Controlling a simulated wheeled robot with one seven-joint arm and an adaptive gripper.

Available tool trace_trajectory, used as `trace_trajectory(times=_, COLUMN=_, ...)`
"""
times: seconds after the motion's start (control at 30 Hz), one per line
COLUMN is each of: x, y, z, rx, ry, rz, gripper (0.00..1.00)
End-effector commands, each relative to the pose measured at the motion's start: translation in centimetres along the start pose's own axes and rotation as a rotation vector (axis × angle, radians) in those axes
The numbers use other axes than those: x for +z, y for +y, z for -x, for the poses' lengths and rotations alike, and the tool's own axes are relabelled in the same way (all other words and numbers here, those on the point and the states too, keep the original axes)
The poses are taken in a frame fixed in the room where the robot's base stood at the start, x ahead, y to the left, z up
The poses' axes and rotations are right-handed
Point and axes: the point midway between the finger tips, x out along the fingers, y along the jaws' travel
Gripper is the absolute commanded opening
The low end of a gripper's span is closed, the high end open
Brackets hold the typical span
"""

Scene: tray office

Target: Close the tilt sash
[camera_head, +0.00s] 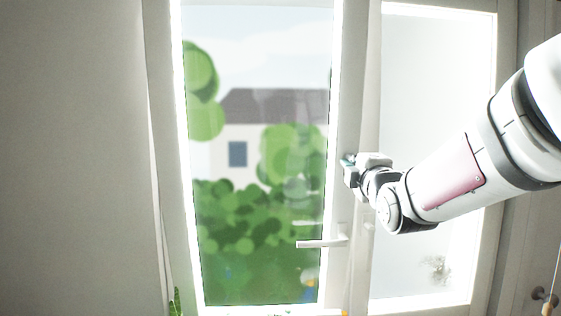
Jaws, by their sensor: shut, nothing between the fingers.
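The tilt sash (190,255) is a white-framed window pane in the middle of the head view. It looks wider at the top than at the bottom, as if its top leans inward into the room. Its handle (320,243) lies horizontal, pointing left, low on the right stile. My gripper (347,163) is shut and empty, at the sash's right stile, above the handle. Its fingertips are small and partly hidden by its own body. I cannot tell whether they touch the frame.
A second, bright pane (435,110) stands to the right, partly behind my arm. A bare wall (75,150) fills the left. A green plant tip (175,302) shows at the bottom left of the sash. A dark knob (540,295) is at the lower right.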

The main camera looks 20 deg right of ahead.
Motion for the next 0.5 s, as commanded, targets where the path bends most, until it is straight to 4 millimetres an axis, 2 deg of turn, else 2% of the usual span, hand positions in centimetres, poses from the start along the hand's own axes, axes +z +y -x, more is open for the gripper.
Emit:
trace_trajectory(times=0.17, x=0.0, y=-0.3, z=-2.6, rx=0.002, ry=-0.001, rz=0.0, gripper=0.0)
trace_trajectory(times=0.3, x=-0.1, y=-0.3, z=-6.1, rx=-0.014, ry=0.001, rz=0.002, gripper=0.0)
trace_trajectory(times=0.5, x=0.0, y=-0.1, z=-8.9, rx=-0.068, ry=0.001, rz=0.001, gripper=0.0)
